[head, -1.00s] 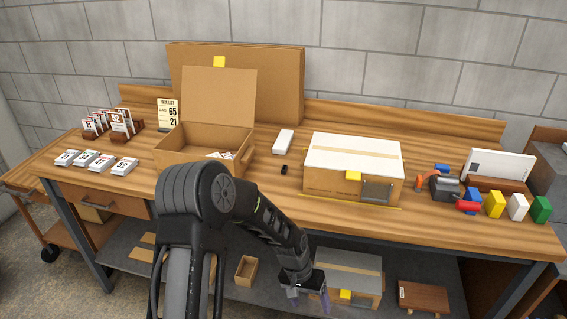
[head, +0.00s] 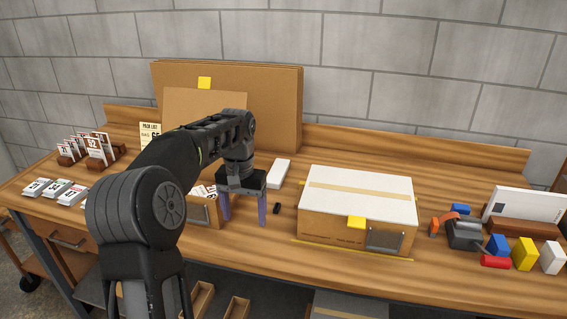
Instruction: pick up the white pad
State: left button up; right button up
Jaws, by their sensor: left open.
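A white oblong block (head: 279,174), which looks like the white pad, lies flat on the workbench between the open carton and the closed taped box. A smaller white block (head: 553,258) stands at the right end in a row of coloured blocks; I cannot tell for certain which one is meant. My left gripper (head: 244,210) points down with its purple fingers apart and empty. In the picture it is just left of and nearer than the oblong block, in front of the open carton (head: 205,213). My right gripper is not in view.
A small black item (head: 277,208) lies right of my left gripper. The taped box (head: 345,213) stands to its right. A tape dispenser (head: 465,233) and coloured blocks are at the right. White number cards (head: 72,194) lie at the left. A large cardboard panel (head: 278,110) stands behind.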

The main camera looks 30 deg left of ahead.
aim_at(275, 176)
jog(key=i+j, duration=0.2)
jog(key=i, duration=0.25)
jog(key=i+j, duration=0.25)
jog(key=i, duration=0.2)
